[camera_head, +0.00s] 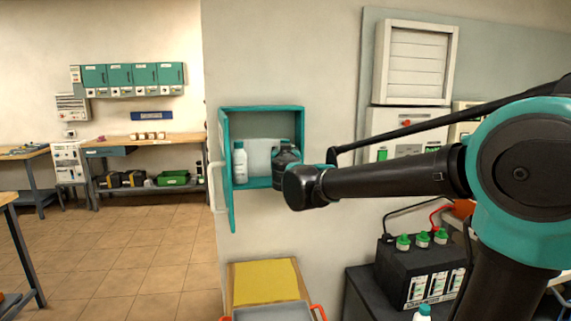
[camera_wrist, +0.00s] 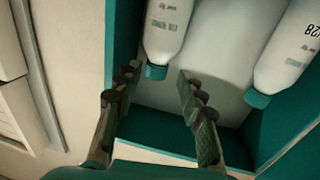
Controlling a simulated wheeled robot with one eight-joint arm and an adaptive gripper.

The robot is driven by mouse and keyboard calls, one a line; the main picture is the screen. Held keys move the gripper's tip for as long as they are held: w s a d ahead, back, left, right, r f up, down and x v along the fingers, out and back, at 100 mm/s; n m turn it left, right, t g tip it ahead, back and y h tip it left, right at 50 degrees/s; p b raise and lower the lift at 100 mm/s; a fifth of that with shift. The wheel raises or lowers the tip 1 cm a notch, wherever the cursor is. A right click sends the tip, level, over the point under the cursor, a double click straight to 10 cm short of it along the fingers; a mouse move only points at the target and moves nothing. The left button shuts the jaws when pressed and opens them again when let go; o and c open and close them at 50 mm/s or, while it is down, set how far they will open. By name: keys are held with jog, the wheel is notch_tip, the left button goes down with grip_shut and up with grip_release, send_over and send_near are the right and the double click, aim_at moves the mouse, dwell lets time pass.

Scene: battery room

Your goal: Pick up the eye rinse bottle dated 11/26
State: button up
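A white bottle (camera_head: 240,165) stands at the left in an open teal wall cabinet (camera_head: 262,109). My gripper (camera_head: 284,158) is at the cabinet's right side in the head view and hides what is behind it. The wrist view looks upside down. It shows one white bottle with a teal cap (camera_wrist: 166,28) just beyond my open, empty fingers (camera_wrist: 158,74), roughly in line with the gap. Its small label print is unreadable. A second such bottle (camera_wrist: 287,55) is at the right; its label, upside down, seems to end in 28.
The teal cabinet walls (camera_wrist: 250,155) lie close around my fingers. Below the cabinet is a yellow panel (camera_head: 265,282). A dark battery (camera_head: 425,270) with green caps stands at the lower right, near another teal-capped bottle (camera_head: 423,314). Open floor (camera_head: 130,250) lies to the left.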

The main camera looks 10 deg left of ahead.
jog(key=shift+w+a, duration=0.15)
jog(key=shift+w, duration=1.55)
jog(key=shift+w+a, duration=0.15)
jog(key=shift+w, duration=1.55)
jog(key=shift+r, duration=0.1)
grip_shut()
